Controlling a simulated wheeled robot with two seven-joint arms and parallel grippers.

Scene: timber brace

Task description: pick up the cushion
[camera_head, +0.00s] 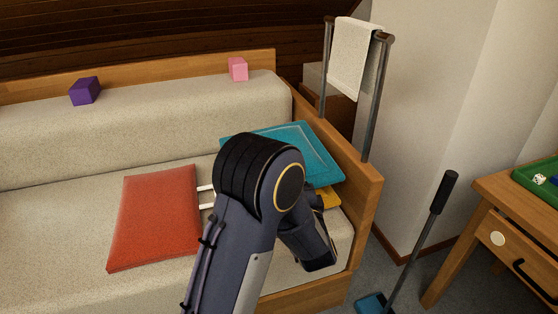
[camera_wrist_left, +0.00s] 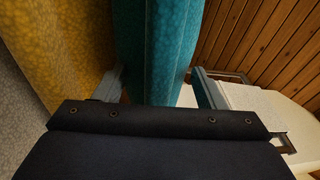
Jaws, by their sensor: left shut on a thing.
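A teal cushion (camera_head: 308,148) lies at the right end of the sofa, against the wooden armrest, partly hidden by my left arm. In the left wrist view the teal cushion (camera_wrist_left: 160,45) runs between the fingers of my left gripper (camera_wrist_left: 160,88), which is shut on it. In the head view my arm hides that gripper. A yellow cushion (camera_head: 328,197) shows beneath the teal one, mostly hidden; it fills the left of the wrist view (camera_wrist_left: 60,45). A red cushion (camera_head: 155,217) lies flat on the seat to the left.
The wooden armrest (camera_head: 365,185) and a metal rail with a white towel (camera_head: 352,60) stand close on the right. A purple cube (camera_head: 84,91) and a pink cube (camera_head: 238,69) sit on the backrest. A long-handled tool (camera_head: 425,240) and a wooden table (camera_head: 500,205) are further right.

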